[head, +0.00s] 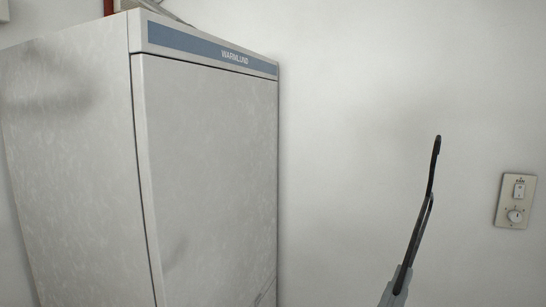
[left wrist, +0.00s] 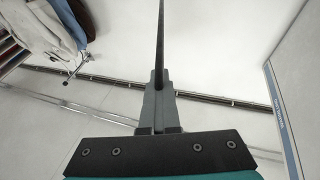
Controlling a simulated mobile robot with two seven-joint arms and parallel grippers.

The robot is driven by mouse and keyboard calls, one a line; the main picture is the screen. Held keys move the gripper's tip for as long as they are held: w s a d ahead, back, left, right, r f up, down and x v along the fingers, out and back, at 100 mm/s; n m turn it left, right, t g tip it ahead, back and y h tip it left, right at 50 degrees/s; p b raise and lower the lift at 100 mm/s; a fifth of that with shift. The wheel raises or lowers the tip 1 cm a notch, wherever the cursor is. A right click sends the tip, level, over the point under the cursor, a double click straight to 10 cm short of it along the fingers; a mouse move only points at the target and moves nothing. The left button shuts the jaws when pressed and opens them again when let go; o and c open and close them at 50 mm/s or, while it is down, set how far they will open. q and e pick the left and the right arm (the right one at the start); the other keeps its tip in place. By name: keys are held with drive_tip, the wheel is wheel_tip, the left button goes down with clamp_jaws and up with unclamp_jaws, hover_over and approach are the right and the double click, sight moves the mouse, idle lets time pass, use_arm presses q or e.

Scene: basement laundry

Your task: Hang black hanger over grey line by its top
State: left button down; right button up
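The black hanger (head: 433,185) rises from the bottom of the head view, seen nearly edge-on, with its curved top uppermost in front of the bare wall. My left gripper (head: 398,284) is closed around its lower part. In the left wrist view the hanger (left wrist: 161,38) shows as a thin dark bar, pinched between the grey fingers of my left gripper (left wrist: 158,80). I cannot make out the grey line for certain in either view. My right gripper is not in view.
A tall pale WARMLUND cabinet (head: 210,170) fills the left of the head view; its edge shows at right in the wrist view (left wrist: 283,125). A switch plate (head: 516,201) is on the wall at right. Clothes (left wrist: 50,22) hang at the wrist view's upper left.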

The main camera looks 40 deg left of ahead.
use_arm(q)
drive_tip(key=w+a+r+m+g+h+p, duration=0.1)
drive_tip(key=w+r+m+g+h+p, duration=0.2)
drive_tip(key=r+h, duration=0.5)
drive_tip(key=w+a+r+m+g+h+p, duration=0.1)
drive_tip(key=r+m+g+h+p, duration=0.2)
drive_tip(key=r, duration=0.8)
drive_tip(key=w+a+r+m+g+h+p, duration=0.15)
drive_tip(key=r+m+h+p, duration=0.35)
drive_tip(key=r, duration=0.5)
drive_tip(key=s+a+r+m+g+h+p, duration=0.1)
drive_tip(key=s+a+r+g+p, duration=0.1)
drive_tip(key=s+r, duration=0.3)
drive_tip(key=s+a+r+m+g+h+p, duration=0.1)
drive_tip(key=s+a+r+g+h+p, duration=0.1)
drive_tip(key=r, duration=1)
drive_tip(key=s+a+r+m+g+h+p, duration=0.2)
drive_tip(key=s+a+r+g, duration=0.3)
drive_tip(key=s+r, duration=0.3)
drive_tip(key=shift+s+a+r+p, duration=0.2)
drive_tip(key=shift+s+a+p, duration=0.2)
drive_tip(key=shift+p, duration=0.25)
drive_tip(key=shift+d+h, duration=0.15)
drive_tip(key=shift+h, duration=0.15)
